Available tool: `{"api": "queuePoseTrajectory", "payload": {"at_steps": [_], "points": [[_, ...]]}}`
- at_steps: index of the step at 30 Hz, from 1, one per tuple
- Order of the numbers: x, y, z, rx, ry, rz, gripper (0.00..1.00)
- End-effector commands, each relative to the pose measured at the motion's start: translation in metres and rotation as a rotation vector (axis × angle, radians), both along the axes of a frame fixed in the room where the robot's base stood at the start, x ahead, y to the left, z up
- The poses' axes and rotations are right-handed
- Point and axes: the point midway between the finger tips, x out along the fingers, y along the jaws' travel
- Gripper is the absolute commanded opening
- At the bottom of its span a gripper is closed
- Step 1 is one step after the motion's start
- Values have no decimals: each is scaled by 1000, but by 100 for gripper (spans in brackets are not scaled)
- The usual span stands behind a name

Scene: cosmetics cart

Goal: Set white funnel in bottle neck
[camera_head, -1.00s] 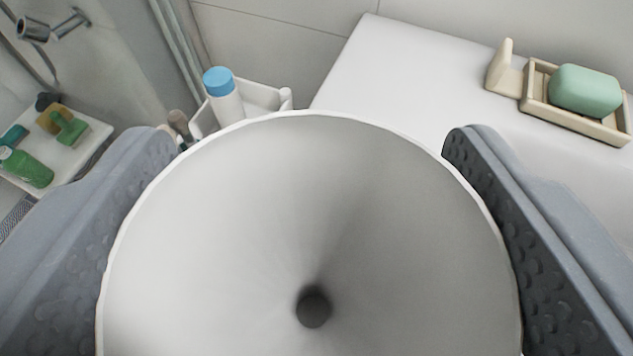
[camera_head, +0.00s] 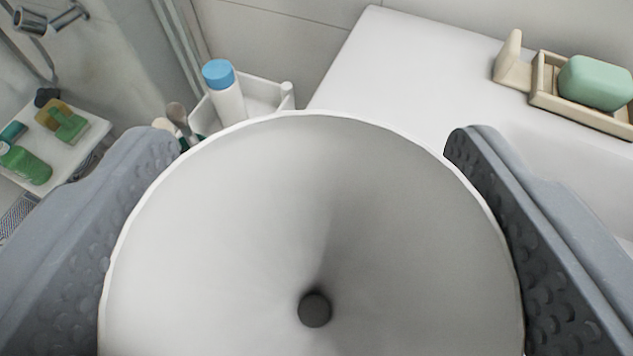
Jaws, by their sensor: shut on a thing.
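The white funnel (camera_head: 230,220) fills the middle of the view, its wide mouth facing the camera and its dark outlet hole low in the centre. My gripper (camera_head: 312,215) is shut on the funnel, with one grey padded finger against each side of its rim. A white bottle with a blue cap (camera_head: 226,98) stands in a white cart tray beyond the funnel's upper left. No open bottle neck shows; whatever lies under the funnel is hidden by it.
The white cart tray (camera_head: 262,92) also holds brush-like items. A white counter (camera_head: 400,70) lies behind, with a green soap (camera_head: 596,82) in a beige dish (camera_head: 560,98) at right. A shelf (camera_head: 78,150) with a green bottle (camera_head: 25,165) is at left.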

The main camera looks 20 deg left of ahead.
Motion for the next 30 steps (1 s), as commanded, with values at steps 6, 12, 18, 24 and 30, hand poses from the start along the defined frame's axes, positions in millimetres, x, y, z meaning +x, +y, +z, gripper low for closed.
{"api": "queuePoseTrajectory", "payload": {"at_steps": [6,12,18,24,30], "points": [[0,0,0,0,0,0,49],[0,0,0,0,0,0,96],[0,0,0,0,0,0,96],[-3,-2,2,1,-1,0,96],[-21,-9,10,1,0,0,96]]}}
